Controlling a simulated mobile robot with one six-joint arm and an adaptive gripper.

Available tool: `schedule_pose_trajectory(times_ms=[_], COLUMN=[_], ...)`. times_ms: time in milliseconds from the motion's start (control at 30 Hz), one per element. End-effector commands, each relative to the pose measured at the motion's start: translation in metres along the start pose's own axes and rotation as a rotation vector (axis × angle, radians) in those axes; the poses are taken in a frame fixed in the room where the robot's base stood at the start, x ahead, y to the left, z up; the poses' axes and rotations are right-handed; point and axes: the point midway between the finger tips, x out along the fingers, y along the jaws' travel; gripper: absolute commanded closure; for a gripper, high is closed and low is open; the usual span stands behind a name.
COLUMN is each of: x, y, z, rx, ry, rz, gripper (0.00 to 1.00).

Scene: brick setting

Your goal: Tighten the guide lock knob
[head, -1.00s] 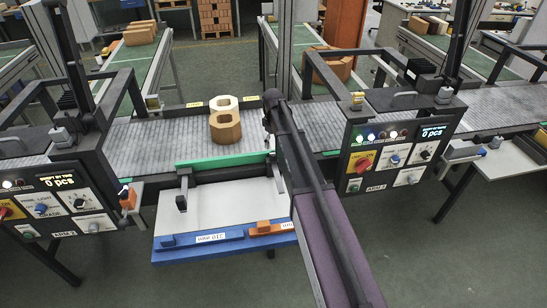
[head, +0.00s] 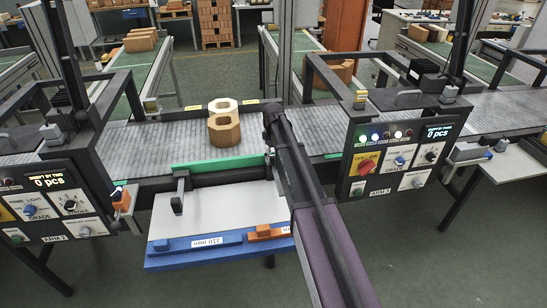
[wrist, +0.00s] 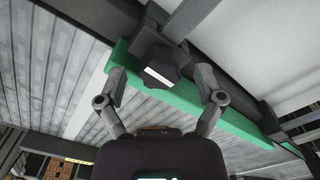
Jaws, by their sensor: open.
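In the wrist view, a dark faceted knob with a white bar on its face (wrist: 162,68) sits at the green guide rail (wrist: 247,128). I take it to be the guide lock knob. My gripper (wrist: 163,86) is open, with one finger on each side below the knob. I see gaps between the fingers and the knob, but cannot tell how far the knob is in depth. In the head view, the green guide rail (head: 218,161) runs along the conveyor's front edge. My arm hides the gripper and knob there.
Two hollow tan blocks (head: 224,131) stand on the grey conveyor (head: 158,139) behind the rail. Control panels flank the spot, one at left (head: 60,205) and one at right (head: 397,160). A white board (head: 228,211) with a blue front edge projects below the rail.

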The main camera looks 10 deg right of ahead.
Motion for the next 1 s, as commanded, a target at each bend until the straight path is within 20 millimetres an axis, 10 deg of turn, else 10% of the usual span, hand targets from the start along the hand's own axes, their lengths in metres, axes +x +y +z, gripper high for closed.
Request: schedule_pose_trajectory(times_ms=[300, 567, 1000], x=[0.0002, 0.0003, 0.0004], y=[0.0001, 0.0, -0.0003], z=[0.0, 0.0, 0.0001], rx=[0.0, 0.0, 0.043], ry=[0.0, 0.0, -0.001], rz=[0.0, 0.0, 0.0], gripper=[0.16, 0.94, 0.95])
